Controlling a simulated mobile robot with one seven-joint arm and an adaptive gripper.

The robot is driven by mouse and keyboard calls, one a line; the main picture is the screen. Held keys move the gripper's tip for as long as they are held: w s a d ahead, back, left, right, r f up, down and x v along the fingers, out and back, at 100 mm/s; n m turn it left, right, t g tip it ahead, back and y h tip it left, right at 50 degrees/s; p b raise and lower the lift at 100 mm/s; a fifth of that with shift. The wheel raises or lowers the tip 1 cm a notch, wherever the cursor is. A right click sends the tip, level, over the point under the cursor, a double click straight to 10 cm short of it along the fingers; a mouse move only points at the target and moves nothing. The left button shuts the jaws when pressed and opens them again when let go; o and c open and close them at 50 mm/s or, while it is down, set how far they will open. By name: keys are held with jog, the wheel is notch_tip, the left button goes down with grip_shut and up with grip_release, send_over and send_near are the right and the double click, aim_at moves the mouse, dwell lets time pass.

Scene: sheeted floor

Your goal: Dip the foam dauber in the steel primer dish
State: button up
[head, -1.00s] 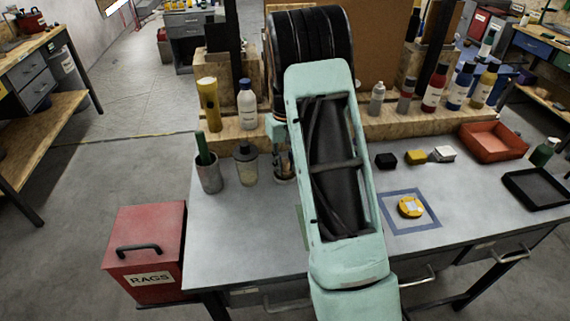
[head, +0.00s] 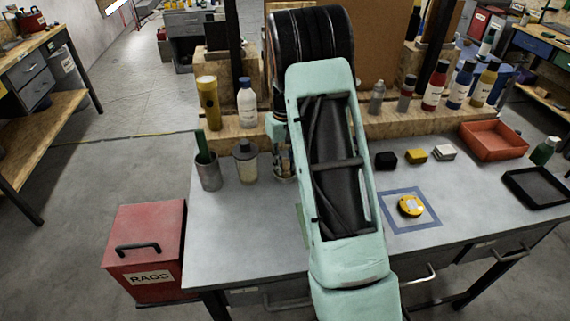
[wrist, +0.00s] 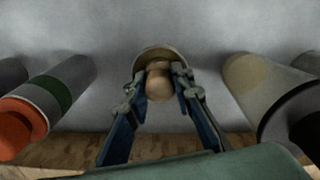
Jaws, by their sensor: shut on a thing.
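In the wrist view my gripper (wrist: 160,80) is shut on the rounded wooden handle of what looks like the foam dauber (wrist: 160,84). A pale round rim (wrist: 151,53) shows just behind the handle; I cannot tell whether the dauber stands inside it or is above it. The foam end is hidden. In the head view my arm covers most of the gripper, beside a small cup (head: 284,172) at the back of the bench. I cannot make out the steel primer dish in either view; my arm hides part of the bench.
A lidded jar (head: 245,161) and a grey cup (head: 209,176) stand left of the gripper. An orange-topped cylinder (wrist: 48,100) is close on its other side. The left front of the bench (head: 240,225) is clear.

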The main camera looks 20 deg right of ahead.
aim_at(285, 160)
dwell(0.4)
jog(key=shift+r+p, duration=2.2)
jog(key=shift+r, duration=1.25)
